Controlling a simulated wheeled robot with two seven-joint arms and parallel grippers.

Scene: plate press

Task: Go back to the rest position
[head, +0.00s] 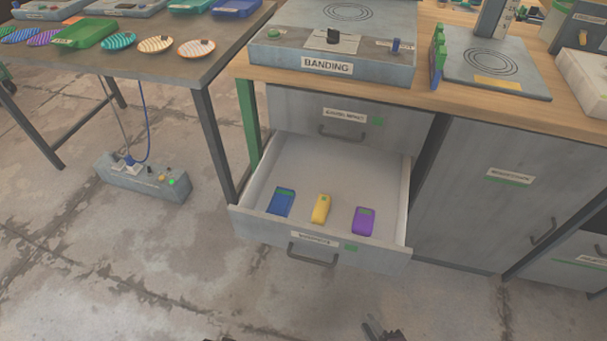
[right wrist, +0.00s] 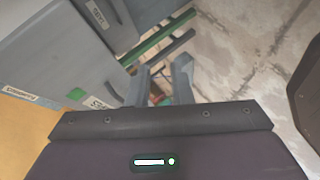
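My right gripper (head: 383,330) shows at the bottom edge of the head view, in front of the open drawer and apart from it. In the right wrist view its two fingers (right wrist: 162,72) stand apart with nothing held between them. Only a dark sliver shows at the bottom edge of the head view, left of centre, where my left gripper seems to be; its fingers cannot be made out.
The open drawer (head: 239,222) juts out, holding a blue device (head: 281,202), a yellow one (head: 321,209) and a purple one (head: 363,221). The banding machine (head: 335,72) stands on the wooden bench above. A power box (head: 143,178) sits on the floor at left. Floor in front is clear.

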